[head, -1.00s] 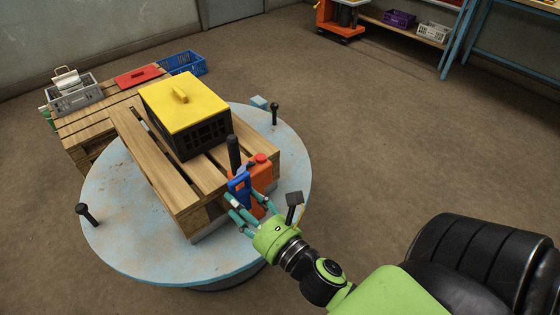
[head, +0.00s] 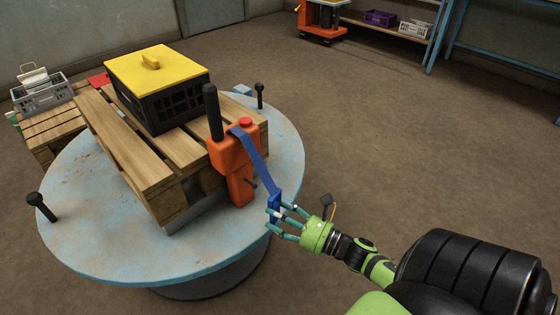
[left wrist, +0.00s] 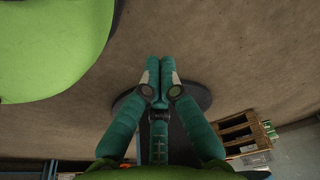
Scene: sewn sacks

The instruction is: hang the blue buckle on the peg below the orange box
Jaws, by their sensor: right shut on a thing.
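The orange box (head: 226,154) with a black upright handle and red knob sits at the pallet's near right corner. A blue strap (head: 253,157) runs from its top, over the front and down right to the blue buckle (head: 274,207). My right gripper (head: 277,215) is shut on the buckle and holds it out to the right, apart from the box. A small dark peg (head: 251,184) sticks out from the orange part below the box; nothing hangs on it. In the left wrist view, my left gripper (left wrist: 160,68) has its fingers together and empty.
The pallet (head: 130,150) carries a black crate with a yellow lid (head: 155,68) and stands on a round blue table (head: 80,235). Black posts (head: 42,207) (head: 260,95) rise from the table. The floor to the right is clear.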

